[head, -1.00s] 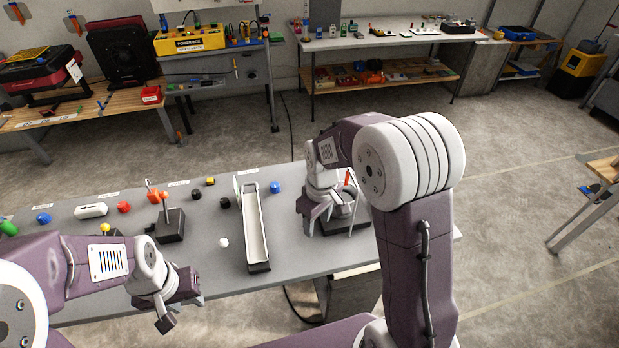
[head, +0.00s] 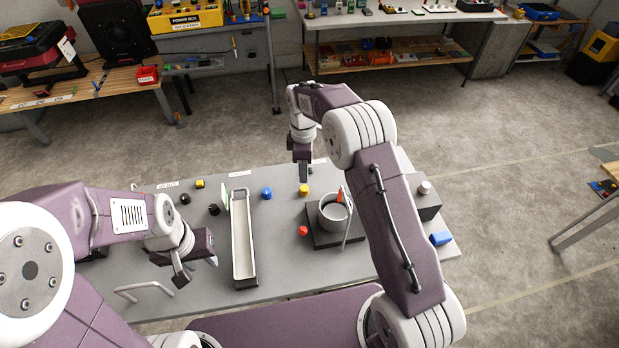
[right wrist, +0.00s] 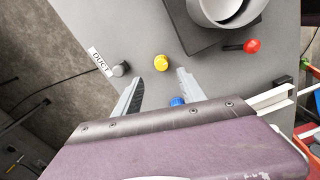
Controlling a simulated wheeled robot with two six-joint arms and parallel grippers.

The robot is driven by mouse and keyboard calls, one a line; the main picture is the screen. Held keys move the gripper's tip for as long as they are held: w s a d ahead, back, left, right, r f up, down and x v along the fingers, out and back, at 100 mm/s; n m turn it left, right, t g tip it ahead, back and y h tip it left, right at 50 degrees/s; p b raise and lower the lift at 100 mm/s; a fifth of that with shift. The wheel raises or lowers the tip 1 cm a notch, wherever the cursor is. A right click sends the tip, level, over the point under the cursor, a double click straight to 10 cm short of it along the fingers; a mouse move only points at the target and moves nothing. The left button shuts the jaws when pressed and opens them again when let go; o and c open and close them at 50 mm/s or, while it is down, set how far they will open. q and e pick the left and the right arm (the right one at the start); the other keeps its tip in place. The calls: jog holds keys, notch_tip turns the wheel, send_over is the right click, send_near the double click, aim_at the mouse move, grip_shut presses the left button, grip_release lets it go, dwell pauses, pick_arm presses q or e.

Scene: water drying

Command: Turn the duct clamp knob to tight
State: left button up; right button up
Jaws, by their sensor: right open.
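A small dark grey knob (right wrist: 121,68) sits on the table beside the white DUCT label (right wrist: 99,61) in the right wrist view. A yellow knob (right wrist: 161,62) is just right of it and shows in the head view (head: 303,190). My right gripper (head: 304,176) points down near the table's back edge. In the right wrist view its fingers (right wrist: 158,88) are apart with nothing between them, the grey knob beyond the left fingertip. In the head view I cannot make out the grey knob. My left gripper (head: 195,272) hangs over the table's left part, fingers apart and empty.
A metal pot (head: 333,212) stands on a dark base, with a red knob (head: 303,231) beside it. A blue knob (head: 266,193) and a long pale trough (head: 243,240) are left of it.

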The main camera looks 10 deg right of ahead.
aim_at(305, 188)
notch_tip(305, 188, down, 9)
jog(key=shift+s+r+p, duration=0.15)
jog(key=shift+p, duration=0.35)
grip_shut()
